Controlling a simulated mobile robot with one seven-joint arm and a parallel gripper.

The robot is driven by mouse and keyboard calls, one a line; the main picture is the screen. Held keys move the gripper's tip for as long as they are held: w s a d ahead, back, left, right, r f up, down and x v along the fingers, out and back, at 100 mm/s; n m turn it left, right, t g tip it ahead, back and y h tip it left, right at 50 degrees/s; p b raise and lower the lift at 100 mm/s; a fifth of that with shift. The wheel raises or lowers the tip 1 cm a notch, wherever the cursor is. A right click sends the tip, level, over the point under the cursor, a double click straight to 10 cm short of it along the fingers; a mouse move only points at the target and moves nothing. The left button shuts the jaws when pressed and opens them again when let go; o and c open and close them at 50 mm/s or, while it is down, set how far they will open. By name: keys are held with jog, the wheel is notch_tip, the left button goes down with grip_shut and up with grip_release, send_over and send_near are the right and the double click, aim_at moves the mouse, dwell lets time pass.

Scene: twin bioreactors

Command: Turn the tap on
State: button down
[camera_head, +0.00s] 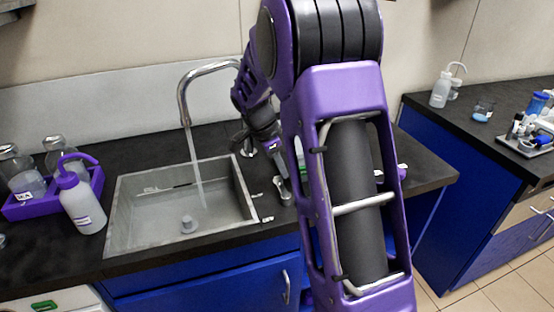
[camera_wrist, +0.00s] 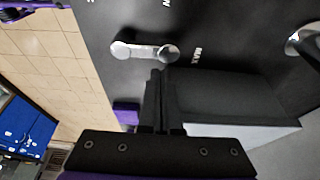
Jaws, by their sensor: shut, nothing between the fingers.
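The chrome tap (camera_head: 184,95) arches over the sink, and a stream of water (camera_head: 196,170) runs from its spout into the basin. Its metal lever (camera_head: 282,190) lies on the dark counter to the right of the sink. The lever (camera_wrist: 145,52) also shows in the wrist view, lying crosswise near a "MAX" mark. My gripper (camera_wrist: 158,72) is shut and empty, with its fingertips close to the lever. I cannot tell whether they touch it. In the head view my arm partly covers the gripper and the tap's base.
The grey sink (camera_head: 118,215) is left of my arm. A white wash bottle (camera_head: 82,205) and a purple bottle holder (camera_head: 28,207) stand at the left. A separate right-hand counter (camera_head: 455,115) carries bottles and a tray (camera_head: 515,143).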

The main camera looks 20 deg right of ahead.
jog(key=shift+x, duration=1.45)
jog(key=shift+w+a+f+n+b, duration=0.1)
jog(key=shift+a+n+b, duration=0.3)
jog(key=shift+a+b, duration=0.25)
